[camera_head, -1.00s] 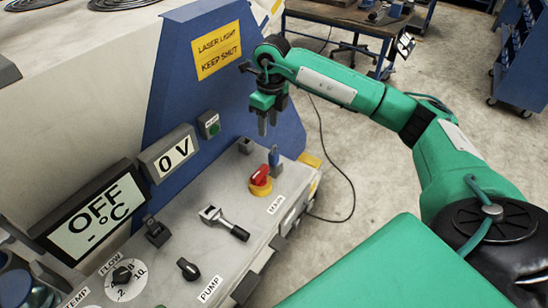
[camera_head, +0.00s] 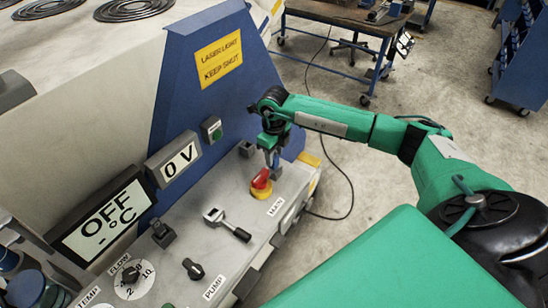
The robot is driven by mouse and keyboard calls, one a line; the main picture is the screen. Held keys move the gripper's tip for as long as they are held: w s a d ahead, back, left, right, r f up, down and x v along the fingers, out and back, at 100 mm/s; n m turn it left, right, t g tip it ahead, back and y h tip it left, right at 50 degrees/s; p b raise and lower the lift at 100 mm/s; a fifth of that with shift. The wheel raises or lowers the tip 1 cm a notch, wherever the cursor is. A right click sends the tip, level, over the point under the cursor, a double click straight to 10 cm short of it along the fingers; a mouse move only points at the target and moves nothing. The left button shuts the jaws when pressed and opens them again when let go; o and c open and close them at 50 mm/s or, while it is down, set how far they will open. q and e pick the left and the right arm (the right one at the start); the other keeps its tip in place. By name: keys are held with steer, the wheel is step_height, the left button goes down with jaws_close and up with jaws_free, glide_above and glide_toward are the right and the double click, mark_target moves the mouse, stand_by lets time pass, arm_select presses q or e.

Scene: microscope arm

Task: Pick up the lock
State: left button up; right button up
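The lock (camera_head: 276,172) seems to be the small blue and grey piece standing on the panel, just behind the red and yellow MAIN switch (camera_head: 261,182). My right gripper (camera_head: 272,160) points down over it, with its fingertips at the lock's upper part. The fingers hide most of the lock. I cannot tell whether they touch it or are closed on it. My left gripper is not in view.
PUMP (camera_head: 193,268) and FLOW (camera_head: 131,274) knobs stand further left. A small grey block (camera_head: 246,148) and the blue housing (camera_head: 215,85) stand close behind my gripper.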

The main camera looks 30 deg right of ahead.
steer(key=shift+f, duration=1.15)
steer(key=c, duration=0.8)
steer(key=shift+r, duration=0.1)
steer(key=shift+c, duration=0.2)
